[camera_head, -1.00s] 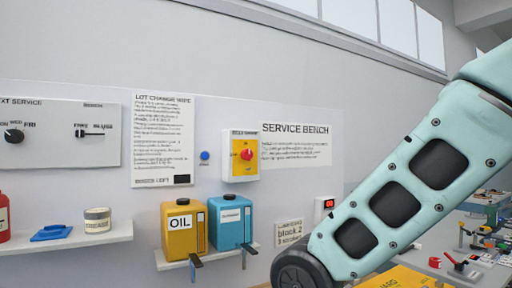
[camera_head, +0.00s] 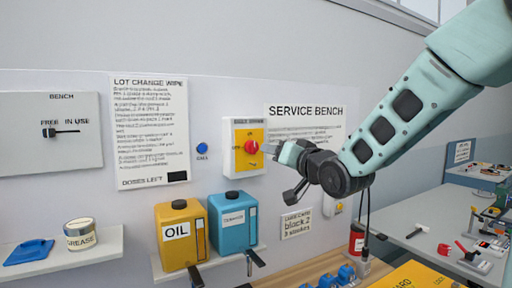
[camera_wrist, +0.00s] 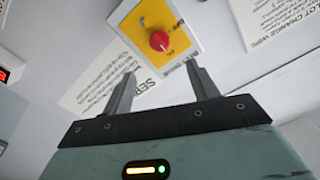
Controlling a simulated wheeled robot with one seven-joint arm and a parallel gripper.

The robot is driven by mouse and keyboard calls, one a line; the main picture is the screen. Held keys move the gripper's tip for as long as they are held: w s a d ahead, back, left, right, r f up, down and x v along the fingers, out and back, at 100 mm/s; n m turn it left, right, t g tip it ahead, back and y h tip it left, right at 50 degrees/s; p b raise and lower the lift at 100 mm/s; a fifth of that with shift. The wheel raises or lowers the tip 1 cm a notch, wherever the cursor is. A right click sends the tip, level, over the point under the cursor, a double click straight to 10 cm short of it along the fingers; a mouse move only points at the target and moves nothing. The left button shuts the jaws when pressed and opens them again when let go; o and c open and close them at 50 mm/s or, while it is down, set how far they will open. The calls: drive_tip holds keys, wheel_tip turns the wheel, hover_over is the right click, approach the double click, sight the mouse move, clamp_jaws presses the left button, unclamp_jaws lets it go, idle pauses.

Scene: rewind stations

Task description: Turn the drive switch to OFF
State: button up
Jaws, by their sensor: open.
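The drive switch is a red rotary knob (camera_head: 251,147) on a yellow plate in a white wall box (camera_head: 229,160). The knob also shows in the wrist view (camera_wrist: 159,41), near the top middle, with small markings around it that are too blurred to read surely. My gripper (camera_head: 270,148) is just right of the knob in the head view. In the wrist view its two fingers (camera_wrist: 158,85) are spread apart with nothing between them. The fingertips point toward the box and appear short of the knob.
A blue button (camera_head: 202,148) is on the wall left of the box. Below are a yellow oil container (camera_head: 181,255) and a blue container (camera_head: 233,240) on a shelf. The Service Bench sign (camera_head: 305,122) is behind my gripper. A workbench (camera_head: 425,235) is at right.

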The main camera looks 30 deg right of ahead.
sight(255, 147)
drive_tip(key=w+p, duration=0.2)
drive_tip(key=w, duration=1)
drive_tip(key=shift+w+p, duration=0.2)
drive_tip(key=shift+p, duration=0.2)
drive_tip(key=c, duration=1)
